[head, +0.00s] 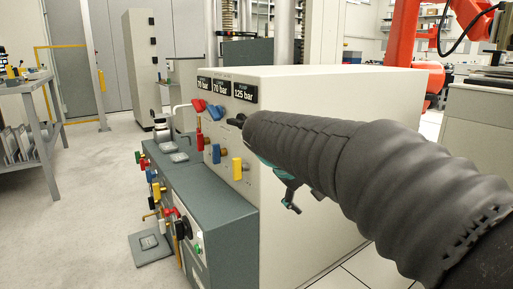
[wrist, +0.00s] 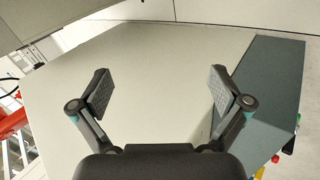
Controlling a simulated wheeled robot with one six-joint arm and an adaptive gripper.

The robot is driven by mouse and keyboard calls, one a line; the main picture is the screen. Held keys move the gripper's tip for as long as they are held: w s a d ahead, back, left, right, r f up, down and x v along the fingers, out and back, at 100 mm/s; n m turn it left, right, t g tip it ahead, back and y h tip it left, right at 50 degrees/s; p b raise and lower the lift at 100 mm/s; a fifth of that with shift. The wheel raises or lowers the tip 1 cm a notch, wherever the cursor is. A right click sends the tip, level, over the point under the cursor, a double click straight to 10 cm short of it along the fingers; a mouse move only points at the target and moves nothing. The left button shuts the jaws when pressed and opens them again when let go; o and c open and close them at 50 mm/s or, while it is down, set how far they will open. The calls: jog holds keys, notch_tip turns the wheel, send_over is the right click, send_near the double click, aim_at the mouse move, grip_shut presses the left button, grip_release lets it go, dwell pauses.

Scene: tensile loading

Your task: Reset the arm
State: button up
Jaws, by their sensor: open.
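My arm reaches in from the right of the head view in a black ribbed sleeve. My gripper (wrist: 160,90) is open and empty in the wrist view, with its two padded fingers spread wide apart. In the head view my gripper is mostly hidden behind the sleeve; only a small part shows below it. Behind the fingers in the wrist view is the pale side of the machine cabinet (wrist: 150,45). The same cabinet (head: 350,90) stands behind my arm in the head view. I cannot tell the exact gap between the fingers and the cabinet.
Red, blue and yellow valve handles (head: 237,169) sit on the cabinet front under pressure labels (head: 243,91). A dark green base unit (head: 215,200) juts out below them. A grey workbench (head: 35,85) stands at left. An orange robot arm (head: 402,35) stands at back right. The left floor is clear.

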jog(key=s+d+f+m+y+p, duration=0.1)
jog(key=s+f+y, duration=0.1)
jog(key=s, duration=0.6)
jog(key=s+f+m+y+p, duration=0.1)
jog(key=s+f+m+y, duration=0.1)
jog(key=s, duration=0.6)
jog(key=s+d+f+m+t+y+p, duration=0.1)
jog(key=s+f+m+y, duration=0.1)
jog(key=s, duration=0.7)
jog(key=shift+d+f+y+p, duration=0.3)
jog(key=shift+d+f, duration=0.05)
jog(key=shift+f, duration=0.5)
